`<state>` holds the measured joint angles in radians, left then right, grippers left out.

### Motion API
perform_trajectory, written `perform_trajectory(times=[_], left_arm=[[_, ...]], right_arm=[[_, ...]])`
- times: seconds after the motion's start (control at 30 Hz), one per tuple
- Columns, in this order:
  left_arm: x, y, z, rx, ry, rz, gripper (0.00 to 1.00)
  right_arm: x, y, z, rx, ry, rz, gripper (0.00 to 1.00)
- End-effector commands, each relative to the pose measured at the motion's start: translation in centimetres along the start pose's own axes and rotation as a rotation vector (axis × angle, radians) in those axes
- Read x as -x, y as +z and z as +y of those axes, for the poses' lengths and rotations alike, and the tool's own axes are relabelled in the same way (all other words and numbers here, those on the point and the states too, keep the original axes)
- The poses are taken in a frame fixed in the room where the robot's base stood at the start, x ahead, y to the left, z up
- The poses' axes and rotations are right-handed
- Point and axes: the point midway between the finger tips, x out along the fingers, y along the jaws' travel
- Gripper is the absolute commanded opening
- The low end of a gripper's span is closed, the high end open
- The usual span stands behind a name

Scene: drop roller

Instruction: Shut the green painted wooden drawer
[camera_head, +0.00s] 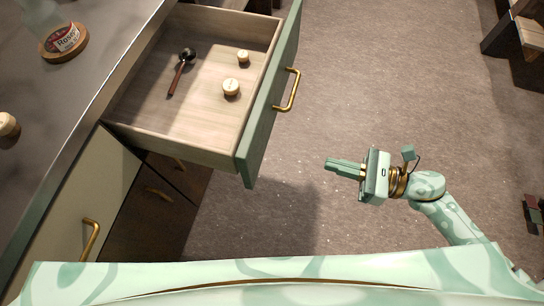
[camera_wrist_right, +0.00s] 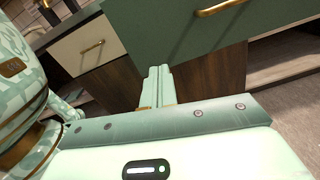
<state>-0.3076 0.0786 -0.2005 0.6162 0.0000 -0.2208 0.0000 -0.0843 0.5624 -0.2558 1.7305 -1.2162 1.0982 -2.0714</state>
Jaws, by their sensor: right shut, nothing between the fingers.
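The green painted wooden drawer (camera_head: 257,127) stands pulled out of the cabinet in the head view, its green front to the right with a brass handle (camera_head: 290,90). Inside it lie a dark-headed tool with a brown handle (camera_head: 178,77) and two small round wooden pieces (camera_head: 231,88). My right gripper (camera_head: 328,163) is shut and empty, to the right of and below the drawer front in the head view, apart from it. In the right wrist view, its fingers (camera_wrist_right: 160,72) point toward the green front (camera_wrist_right: 180,30). My left gripper is not in view.
A grey countertop (camera_head: 75,95) at the left holds a bottle (camera_head: 55,30) on a round wooden base. Open floor (camera_head: 400,90) lies right of the drawer. Wooden furniture (camera_head: 520,35) stands at the upper right.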

Motion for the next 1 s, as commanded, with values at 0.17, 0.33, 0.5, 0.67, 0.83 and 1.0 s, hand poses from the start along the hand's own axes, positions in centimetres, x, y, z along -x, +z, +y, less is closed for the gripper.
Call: perform_trajectory(times=[0.17, 0.33, 0.5, 0.67, 0.83, 1.0], left_arm=[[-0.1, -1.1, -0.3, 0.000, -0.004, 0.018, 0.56], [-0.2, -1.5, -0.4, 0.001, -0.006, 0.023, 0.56], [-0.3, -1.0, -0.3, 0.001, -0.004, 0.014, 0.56], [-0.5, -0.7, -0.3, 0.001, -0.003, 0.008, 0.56], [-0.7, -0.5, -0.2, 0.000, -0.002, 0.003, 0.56], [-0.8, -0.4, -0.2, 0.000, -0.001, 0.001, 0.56]], right_arm=[[-0.1, 0.1, 0.8, 0.155, 0.038, -0.016, 0.00], [-1.9, 0.1, 0.8, 0.166, 0.036, -0.018, 0.00], [-5.3, 0.2, 0.8, 0.165, 0.035, -0.020, 0.00], [-8.8, 0.2, 1.0, 0.163, 0.035, -0.020, 0.00], [-11.8, 0.2, 1.1, 0.161, 0.034, -0.019, 0.00], [-13.5, 0.2, 1.1, 0.161, 0.033, -0.016, 0.00]])
